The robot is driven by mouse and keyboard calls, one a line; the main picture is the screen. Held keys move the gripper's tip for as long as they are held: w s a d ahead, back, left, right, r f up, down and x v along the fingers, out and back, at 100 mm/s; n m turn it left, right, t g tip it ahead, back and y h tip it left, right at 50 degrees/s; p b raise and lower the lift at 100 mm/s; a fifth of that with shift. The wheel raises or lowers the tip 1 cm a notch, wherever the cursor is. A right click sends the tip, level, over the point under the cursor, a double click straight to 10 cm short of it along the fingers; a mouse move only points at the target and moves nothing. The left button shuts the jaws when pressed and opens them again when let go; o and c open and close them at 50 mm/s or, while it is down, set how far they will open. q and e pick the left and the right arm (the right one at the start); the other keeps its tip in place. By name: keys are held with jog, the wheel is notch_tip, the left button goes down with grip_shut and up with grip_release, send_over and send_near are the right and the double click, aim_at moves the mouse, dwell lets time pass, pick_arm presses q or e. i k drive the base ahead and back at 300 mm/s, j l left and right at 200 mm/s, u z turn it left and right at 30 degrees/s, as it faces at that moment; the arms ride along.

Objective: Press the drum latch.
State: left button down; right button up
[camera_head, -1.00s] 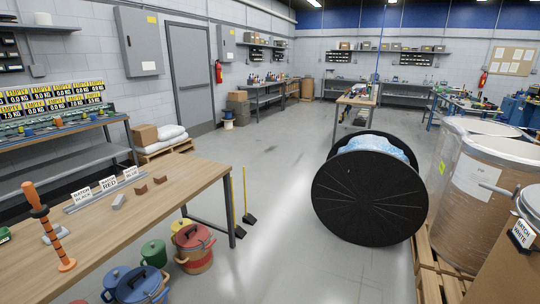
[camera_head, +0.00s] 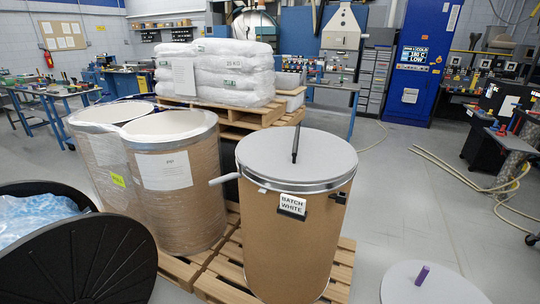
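A brown fibre drum (camera_head: 292,235) stands upright on a pallet in the middle of the head view. A grey lid (camera_head: 270,158) with an upright black rod (camera_head: 297,143) covers it. A metal band (camera_head: 315,186) runs around the rim. A light grey lever (camera_head: 224,179) sticks out from the band to the left. A small black bracket (camera_head: 338,198) sits below the band at the right. I cannot tell for sure which part is the latch. A label holder (camera_head: 292,206) reading "BATCH WHITE" is on the drum's front. Neither gripper is in view.
Two wrapped drums, one labelled PP (camera_head: 165,170), stand to the left. White sacks (camera_head: 215,72) are stacked behind. A grey disc with a purple handle (camera_head: 422,275) is at lower right. Floor (camera_head: 410,205) right of the drum is clear; hoses lie farther right.

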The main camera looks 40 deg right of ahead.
aim_at(228, 177)
jog(key=i+j+z, duration=0.1)
jog(key=i+z, duration=0.3)
jog(key=i+j+z, duration=0.15)
jog(key=z, duration=0.25)
jog(key=i+j+z, duration=0.25)
jog(key=z, duration=0.15)
jog(key=i+j+z, duration=0.25)
jog(key=z, duration=0.15)
jog(key=i+j+z, duration=0.15)
jog(key=j+z, duration=0.25)
jog(key=j, duration=0.1)
